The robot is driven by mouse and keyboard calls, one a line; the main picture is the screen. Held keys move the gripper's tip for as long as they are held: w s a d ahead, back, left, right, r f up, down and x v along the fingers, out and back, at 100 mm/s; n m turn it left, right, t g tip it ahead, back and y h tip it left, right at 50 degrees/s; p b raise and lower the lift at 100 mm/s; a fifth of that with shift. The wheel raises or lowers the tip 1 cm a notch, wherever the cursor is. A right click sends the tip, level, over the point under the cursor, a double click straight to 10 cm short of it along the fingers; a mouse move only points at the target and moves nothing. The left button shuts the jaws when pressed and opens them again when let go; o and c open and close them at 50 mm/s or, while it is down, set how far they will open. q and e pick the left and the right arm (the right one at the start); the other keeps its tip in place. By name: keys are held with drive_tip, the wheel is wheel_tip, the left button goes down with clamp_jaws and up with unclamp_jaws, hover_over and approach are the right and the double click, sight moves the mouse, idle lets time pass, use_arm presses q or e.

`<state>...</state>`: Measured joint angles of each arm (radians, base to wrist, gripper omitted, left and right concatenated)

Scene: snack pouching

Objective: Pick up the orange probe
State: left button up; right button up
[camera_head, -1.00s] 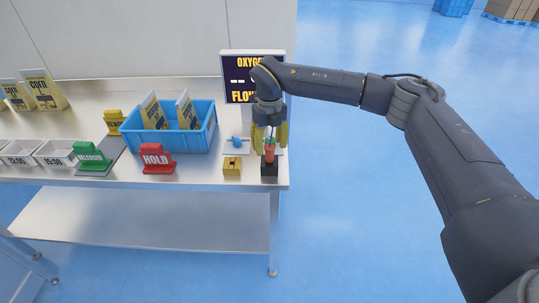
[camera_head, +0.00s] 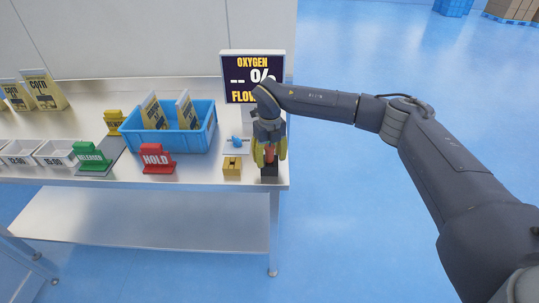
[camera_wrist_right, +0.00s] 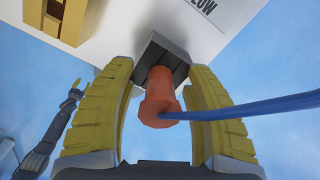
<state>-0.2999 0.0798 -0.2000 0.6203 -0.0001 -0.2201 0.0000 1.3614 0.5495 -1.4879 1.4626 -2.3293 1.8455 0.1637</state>
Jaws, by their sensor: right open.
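The orange probe (camera_head: 270,154) stands upright in a black holder (camera_head: 269,172) at the right front corner of the table. In the right wrist view the probe (camera_wrist_right: 159,97) shows end-on, with a blue cable (camera_wrist_right: 255,107) running from its end to the right. My right gripper (camera_head: 270,160) points down over the probe. Its yellow fingers are open on either side of the probe (camera_wrist_right: 163,112), with gaps visible in the right wrist view. The black holder also shows behind the probe there (camera_wrist_right: 163,52).
A yellow block (camera_head: 232,166) sits just left of the holder, with a small blue item (camera_head: 236,141) behind it. An oxygen display (camera_head: 252,65) stands behind. A blue bin (camera_head: 168,137) with pouches and a red HOLD sign (camera_head: 157,160) are further left.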

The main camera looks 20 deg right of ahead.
drive_tip(key=shift+c, duration=0.5)
clamp_jaws()
drive_tip(key=shift+r, duration=0.1)
